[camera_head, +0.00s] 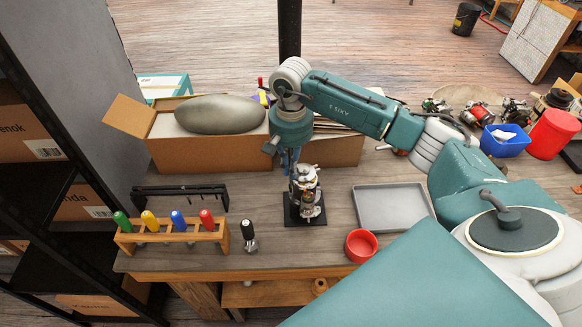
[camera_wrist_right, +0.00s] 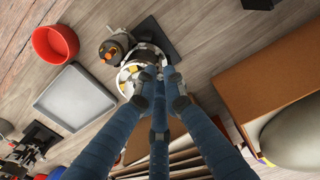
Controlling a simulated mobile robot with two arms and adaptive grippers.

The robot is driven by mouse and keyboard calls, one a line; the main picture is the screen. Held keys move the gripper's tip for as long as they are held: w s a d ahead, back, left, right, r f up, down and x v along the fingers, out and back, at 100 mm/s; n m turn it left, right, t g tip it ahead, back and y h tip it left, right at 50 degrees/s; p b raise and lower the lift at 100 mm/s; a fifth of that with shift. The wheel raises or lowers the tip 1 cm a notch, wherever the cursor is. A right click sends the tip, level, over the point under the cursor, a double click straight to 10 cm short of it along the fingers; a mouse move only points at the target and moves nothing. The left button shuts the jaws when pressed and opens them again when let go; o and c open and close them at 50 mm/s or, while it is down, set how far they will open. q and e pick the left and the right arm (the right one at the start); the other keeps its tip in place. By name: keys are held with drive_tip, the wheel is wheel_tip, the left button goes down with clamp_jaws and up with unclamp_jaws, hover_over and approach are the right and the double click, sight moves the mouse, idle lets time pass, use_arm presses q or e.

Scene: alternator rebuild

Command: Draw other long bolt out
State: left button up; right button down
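The alternator (camera_head: 305,190) stands upright on a black base plate (camera_head: 290,216) on the workbench. My right gripper (camera_head: 289,160) points down from above at the top of the alternator. In the right wrist view, its blue fingers (camera_wrist_right: 159,78) draw close together over the alternator (camera_wrist_right: 135,65). The long bolt is hidden or too small to make out, so I cannot tell whether the fingers hold it. My left gripper is not in view.
A grey tray (camera_head: 428,210) and a red bowl (camera_head: 361,246) sit right of the alternator. A wooden rack (camera_head: 170,238) of coloured-handled tools and a black-handled tool (camera_head: 248,232) are left. A cardboard box (camera_head: 200,155) stands behind. A blue bin (camera_head: 505,142) is far right.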

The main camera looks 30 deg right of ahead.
drive_tip(key=shift+w+r, duration=0.1)
drive_tip(key=shift+r, duration=0.15)
idle(0.8)
drive_tip(key=shift+f+b, duration=0.15)
drive_tip(key=shift+b, duration=0.3)
idle(1.1)
idle(0.4)
drive_tip(key=shift+r, duration=0.7)
drive_tip(key=shift+r+p, duration=0.1)
drive_tip(key=shift+p, duration=0.2)
drive_tip(key=shift+r+p, duration=0.55)
drive_tip(key=shift+r, duration=0.6)
drive_tip(key=shift+r, duration=0.15)
